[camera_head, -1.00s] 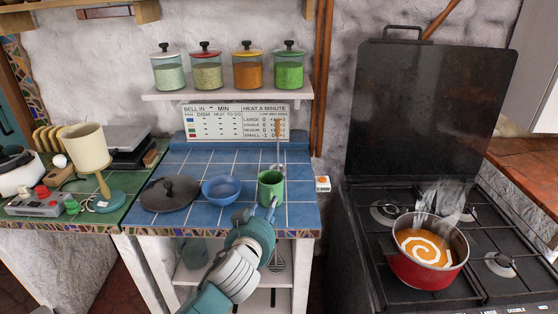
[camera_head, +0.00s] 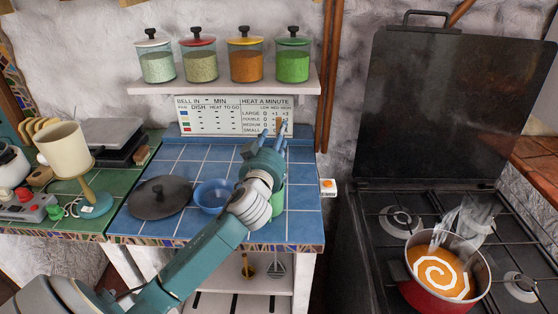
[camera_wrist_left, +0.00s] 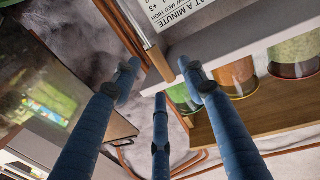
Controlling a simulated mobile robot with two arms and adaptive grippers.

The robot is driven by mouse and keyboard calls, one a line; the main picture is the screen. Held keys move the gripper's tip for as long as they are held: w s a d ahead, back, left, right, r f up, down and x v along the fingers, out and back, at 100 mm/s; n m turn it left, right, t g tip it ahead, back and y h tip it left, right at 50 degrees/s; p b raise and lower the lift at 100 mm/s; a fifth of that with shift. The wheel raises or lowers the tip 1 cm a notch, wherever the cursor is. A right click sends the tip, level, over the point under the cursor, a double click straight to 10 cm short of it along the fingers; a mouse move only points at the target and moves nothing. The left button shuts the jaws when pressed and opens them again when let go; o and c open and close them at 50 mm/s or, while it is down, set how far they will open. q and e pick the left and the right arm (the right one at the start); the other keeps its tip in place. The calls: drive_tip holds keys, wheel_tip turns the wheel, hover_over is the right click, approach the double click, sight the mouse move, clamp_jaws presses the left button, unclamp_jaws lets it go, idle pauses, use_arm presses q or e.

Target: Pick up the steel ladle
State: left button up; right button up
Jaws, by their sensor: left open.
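A thin upright utensil with a wooden-looking tip (camera_head: 279,124) stands above the green cup (camera_head: 278,196) on the blue-tiled counter. It appears to be the ladle's handle, but its lower end is hidden by my gripper and the cup. My left gripper (camera_head: 275,132) is open above the cup, its blue fingers pointing up around the handle tip. In the left wrist view, the fingers (camera_wrist_left: 160,84) are spread, and the handle (camera_wrist_left: 158,62) comes in between the upper two. I cannot tell whether they touch it. My right gripper is not in view.
A blue bowl (camera_head: 212,195) and dark lid (camera_head: 160,198) lie left of the cup. A shelf (camera_head: 222,88) with several jars overhangs behind. The stove (camera_head: 392,255) holds a steaming red pot (camera_head: 440,283) at right. Utensils hang under the counter (camera_head: 276,265).

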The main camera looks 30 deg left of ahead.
use_arm(q)
drive_tip(key=p+x, duration=0.2)
drive_tip(key=x, duration=0.3)
drive_tip(key=shift+w, duration=0.35)
drive_tip(key=shift+c, duration=1.3)
drive_tip(key=c, duration=0.8)
clamp_jaws()
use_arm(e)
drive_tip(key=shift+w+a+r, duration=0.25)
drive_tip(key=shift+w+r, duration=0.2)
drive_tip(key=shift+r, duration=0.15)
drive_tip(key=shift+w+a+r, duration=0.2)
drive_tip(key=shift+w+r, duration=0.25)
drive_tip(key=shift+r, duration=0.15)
